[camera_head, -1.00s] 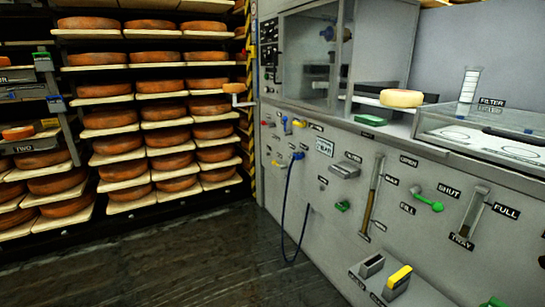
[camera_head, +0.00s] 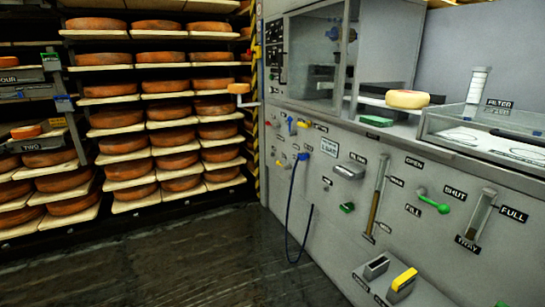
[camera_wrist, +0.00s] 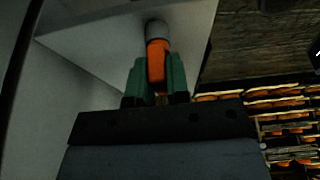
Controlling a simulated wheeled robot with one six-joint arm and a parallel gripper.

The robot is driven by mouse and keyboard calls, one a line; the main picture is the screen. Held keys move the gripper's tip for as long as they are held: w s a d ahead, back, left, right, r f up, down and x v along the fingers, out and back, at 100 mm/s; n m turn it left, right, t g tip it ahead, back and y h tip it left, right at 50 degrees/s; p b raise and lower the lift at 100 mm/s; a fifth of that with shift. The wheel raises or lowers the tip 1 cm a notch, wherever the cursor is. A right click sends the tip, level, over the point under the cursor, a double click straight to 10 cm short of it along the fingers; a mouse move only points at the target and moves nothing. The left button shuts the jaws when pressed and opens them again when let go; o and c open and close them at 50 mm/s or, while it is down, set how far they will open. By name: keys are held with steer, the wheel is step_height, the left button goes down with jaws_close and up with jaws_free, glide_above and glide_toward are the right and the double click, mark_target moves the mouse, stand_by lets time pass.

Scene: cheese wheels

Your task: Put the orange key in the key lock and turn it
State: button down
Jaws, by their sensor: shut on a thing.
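My gripper (camera_wrist: 157,58) shows in the wrist view with two green fingers shut on the orange key (camera_wrist: 156,72). The far end of the key meets a short grey round piece (camera_wrist: 155,30) in front of a pale panel. This piece looks like the key lock, but I cannot tell how deep the key sits in it. The fingers hide the key's sides. My gripper does not show in the head view, and I cannot make out a key lock there.
A grey control panel (camera_head: 285,195) carries a blue cable (camera_head: 288,225), a green lever (camera_head: 435,201) and a yellow switch (camera_head: 403,280). A cheese wheel (camera_head: 407,98) sits on its ledge. Shelves of cheese wheels (camera_head: 160,85) stand at left. The dark floor (camera_head: 190,265) between is clear.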

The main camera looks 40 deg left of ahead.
steer(key=shift+r, duration=0.25)
steer(key=shift+r+p, duration=1.3)
steer(key=shift+r, duration=0.7)
steer(key=shift+r, duration=0.1)
steer(key=shift+r+p, duration=0.8)
steer(key=shift+r, duration=0.6)
